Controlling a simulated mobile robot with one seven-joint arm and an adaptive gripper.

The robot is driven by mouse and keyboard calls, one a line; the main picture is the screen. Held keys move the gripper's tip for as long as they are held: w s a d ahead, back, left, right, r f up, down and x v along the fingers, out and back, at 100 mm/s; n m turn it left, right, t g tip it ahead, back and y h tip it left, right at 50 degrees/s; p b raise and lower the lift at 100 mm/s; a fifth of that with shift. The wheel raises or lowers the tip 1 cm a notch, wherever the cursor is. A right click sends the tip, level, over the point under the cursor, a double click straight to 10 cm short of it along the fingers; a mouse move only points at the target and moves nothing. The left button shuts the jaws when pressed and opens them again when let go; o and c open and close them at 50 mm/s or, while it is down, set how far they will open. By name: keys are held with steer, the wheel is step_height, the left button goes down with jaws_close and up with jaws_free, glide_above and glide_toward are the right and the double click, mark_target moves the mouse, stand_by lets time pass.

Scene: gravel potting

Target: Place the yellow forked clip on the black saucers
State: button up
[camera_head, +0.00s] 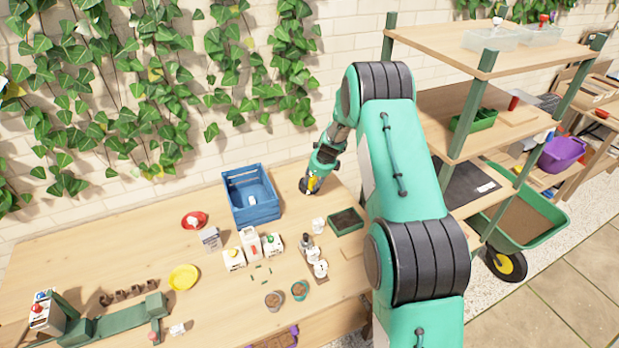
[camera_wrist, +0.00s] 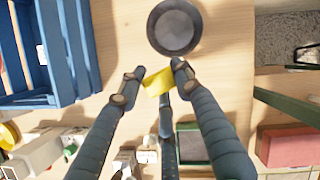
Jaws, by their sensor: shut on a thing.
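The clip also shows as a small yellow patch in the head view (camera_head: 313,183), at the end of my gripper (camera_head: 311,187). The black saucers (camera_wrist: 174,27) appear as one round dark dish just beyond the fingertips in the wrist view. The clip appears apart from the dish, but the height between them cannot be told. In the head view the saucers are mostly hidden by my gripper.
A blue crate (camera_head: 251,208) stands left of my gripper. A dark green tray (camera_head: 346,220) lies to the right and nearer. The shelf rack (camera_head: 475,110) borders the right side.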

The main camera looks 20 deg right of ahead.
steer(key=w, duration=0.2)
steer(key=w+d, duration=0.1)
steer(key=w, duration=0.2)
steer(key=w+d, duration=0.1)
steer(key=w, duration=0.2)
steer(key=shift+f, duration=0.4)
steer(key=shift+f, duration=1.75)
steer(key=o, duration=1.1)
steer(key=shift+f, duration=0.1)
steer(key=shift+c, duration=0.2)
steer(key=v, duration=1.2)
